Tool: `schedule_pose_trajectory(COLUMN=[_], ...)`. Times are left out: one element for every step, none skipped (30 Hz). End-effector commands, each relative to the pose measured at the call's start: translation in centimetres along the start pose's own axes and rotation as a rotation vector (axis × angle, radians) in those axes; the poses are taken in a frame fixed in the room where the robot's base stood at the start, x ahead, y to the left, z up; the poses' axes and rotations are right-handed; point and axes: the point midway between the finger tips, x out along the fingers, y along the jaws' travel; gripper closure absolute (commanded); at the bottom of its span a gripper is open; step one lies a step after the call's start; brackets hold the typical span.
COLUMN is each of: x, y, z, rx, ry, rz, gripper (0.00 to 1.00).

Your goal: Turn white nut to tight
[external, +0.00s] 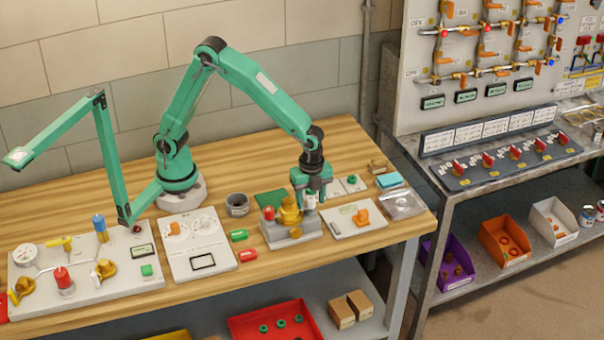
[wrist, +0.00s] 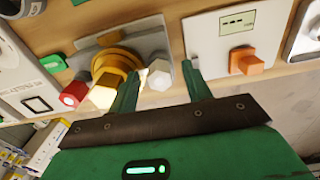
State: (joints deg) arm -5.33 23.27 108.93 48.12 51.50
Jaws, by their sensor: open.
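The white nut (wrist: 159,75) is a pale hexagonal piece on a grey block (wrist: 150,45), right of the brass fitting (wrist: 118,62). A red nut (wrist: 73,94) sits on the left side of this fitting and a brass hexagonal end (wrist: 103,91) faces the camera. My gripper (wrist: 160,69) is open, with one finger on each side of the white nut; I cannot tell whether either finger touches it. In the external view my gripper (external: 311,197) reaches down at the right side of the brass fitting (external: 290,211), and the white nut is mostly hidden there.
A white plate with an orange knob (wrist: 246,62) lies close on the right. A green piece (external: 239,235) and a red piece (external: 248,256) lie left of the block. A dark cup (external: 237,204) stands behind them. The table's front edge is close by.

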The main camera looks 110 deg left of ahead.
Motion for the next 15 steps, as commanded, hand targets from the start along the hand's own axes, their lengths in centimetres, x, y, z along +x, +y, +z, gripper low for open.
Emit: schedule_pose_trajectory(x=[0.0,0.0,0.0,0.0,0.0,0.0,0.0,0.0,0.0,0.0,0.0,0.0,0.0,-0.01,0.0], y=[0.0,0.0,-0.01,-0.01,-0.01,-0.01,-0.01,-0.01,-0.01,-0.02,-0.02,-0.02,-0.02,-0.02,-0.02], z=[0.0,0.0,0.01,0.01,0.01,0.01,0.01,0.01,0.01,0.01,0.01,0.01,0.01,0.01,0.01], rx=[-0.028,-0.048,-0.075,-0.095,-0.115,-0.143,-0.164,-0.183,-0.21,-0.232,-0.251,-0.278,-0.299,-0.319,-0.346], ry=[0.0,0.0,0.0,0.0,0.001,0.001,0.001,0.001,0.001,0.001,0.001,0.001,0.001,0.001,0.002], rz=[0.0,0.0,0.0,0.0,-0.001,-0.001,-0.001,-0.001,-0.001,-0.001,-0.001,-0.001,-0.001,-0.001,-0.001], gripper=[0.51,0.51,0.51,0.51,0.51,0.51,0.51,0.51,0.51,0.51,0.51,0.51,0.51,0.51,0.51])
